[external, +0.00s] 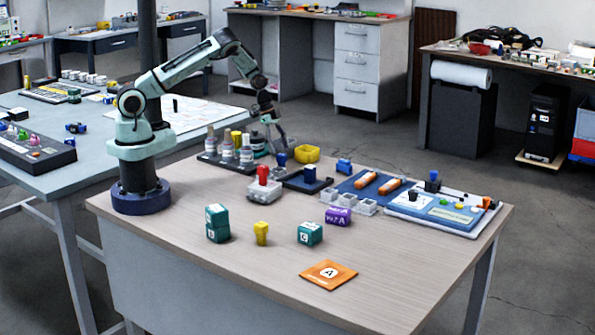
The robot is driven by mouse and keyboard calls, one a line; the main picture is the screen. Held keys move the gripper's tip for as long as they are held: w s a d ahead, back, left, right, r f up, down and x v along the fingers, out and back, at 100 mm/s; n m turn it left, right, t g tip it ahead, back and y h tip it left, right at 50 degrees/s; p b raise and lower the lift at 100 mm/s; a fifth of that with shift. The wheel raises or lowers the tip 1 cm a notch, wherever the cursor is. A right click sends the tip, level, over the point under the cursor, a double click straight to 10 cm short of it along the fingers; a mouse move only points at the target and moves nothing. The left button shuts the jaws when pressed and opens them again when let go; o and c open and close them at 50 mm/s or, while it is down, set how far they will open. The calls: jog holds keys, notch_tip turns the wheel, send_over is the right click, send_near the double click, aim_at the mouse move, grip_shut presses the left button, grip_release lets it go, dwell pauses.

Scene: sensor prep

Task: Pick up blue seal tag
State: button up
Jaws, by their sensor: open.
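Several small blue pieces show on the wooden table, and I cannot tell for sure which is the blue seal tag. One blue piece (281,160) is directly under my gripper (280,149). A blue block (309,174) stands on a dark tray (293,183). A blue piece (433,182) stands upright on the white-edged board at the right. My gripper points down, open, at the back of the table; contact with the piece below is too small to tell.
A rack of bottles (227,152) stands left of my gripper, and a yellow bin (306,153) right of it. A red-topped block (263,187), teal blocks (217,223), a yellow piece (261,233) and a purple block (338,216) stand nearer. The front left is clear.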

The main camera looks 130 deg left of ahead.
aim_at(282, 154)
jog(key=shift+x, duration=1.6)
jog(key=shift+r, duration=0.1)
jog(key=shift+w, duration=0.1)
jog(key=c, duration=0.8)
jog(key=shift+c, duration=0.2)
